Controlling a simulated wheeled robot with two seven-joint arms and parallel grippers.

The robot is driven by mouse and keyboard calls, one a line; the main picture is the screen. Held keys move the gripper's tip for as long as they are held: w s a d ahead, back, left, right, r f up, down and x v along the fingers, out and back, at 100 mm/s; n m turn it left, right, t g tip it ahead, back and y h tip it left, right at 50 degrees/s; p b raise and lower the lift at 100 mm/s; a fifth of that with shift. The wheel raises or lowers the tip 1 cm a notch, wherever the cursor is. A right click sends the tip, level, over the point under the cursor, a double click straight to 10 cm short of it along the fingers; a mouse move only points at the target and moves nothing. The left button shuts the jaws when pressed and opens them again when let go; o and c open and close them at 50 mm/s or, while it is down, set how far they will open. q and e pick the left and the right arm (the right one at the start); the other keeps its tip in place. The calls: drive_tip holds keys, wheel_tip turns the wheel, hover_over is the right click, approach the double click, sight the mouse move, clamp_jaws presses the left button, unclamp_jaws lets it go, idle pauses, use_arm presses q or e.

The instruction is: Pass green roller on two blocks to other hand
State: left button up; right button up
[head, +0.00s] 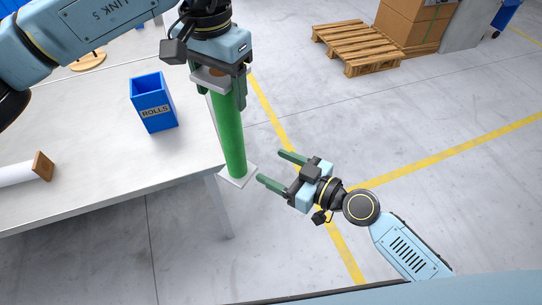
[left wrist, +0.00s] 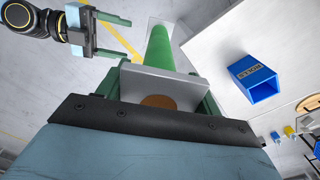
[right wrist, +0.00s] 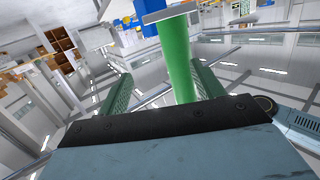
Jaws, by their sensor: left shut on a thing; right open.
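The green roller (head: 232,135) hangs upright, slightly tilted, past the table's right edge. It has a pale square plate at its lower end (head: 238,177) and another at its upper end, which shows in the left wrist view (left wrist: 165,88). My left gripper (head: 226,88) is shut on the roller near its upper end. My right gripper (head: 270,167) is open and empty, with its fingertips pointing left, just right of the roller's lower part and apart from it. In the right wrist view the roller (right wrist: 180,65) shows ahead, between the finger directions. The two blocks cannot be made out for certain.
A white table (head: 95,120) stands at the left. On it are a blue bin marked ROLLS (head: 153,102) and a white roll with a brown end block (head: 42,166). A pallet (head: 362,47) and cartons (head: 415,20) stand far off. The floor around my right gripper is clear.

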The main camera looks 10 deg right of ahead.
drive_tip(key=n+y, duration=0.1)
drive_tip(key=y, duration=0.1)
approach(221, 135)
wheel_tip(221, 135, down, 3)
drive_tip(key=w+d, duration=0.1)
drive_tip(key=w, duration=0.1)
drive_tip(key=shift+n, duration=0.3)
drive_tip(key=x, duration=1.1)
drive_tip(key=shift+s+a, duration=0.1)
drive_tip(key=shift+a, duration=0.15)
drive_tip(key=c, duration=1.4)
use_arm(q)
drive_tip(key=o, duration=0.6)
use_arm(e)
drive_tip(key=shift+r, duration=0.1)
clamp_jaws()
use_arm(q)
drive_tip(key=o, duration=0.5)
drive_tip(key=shift+c, duration=0.2)
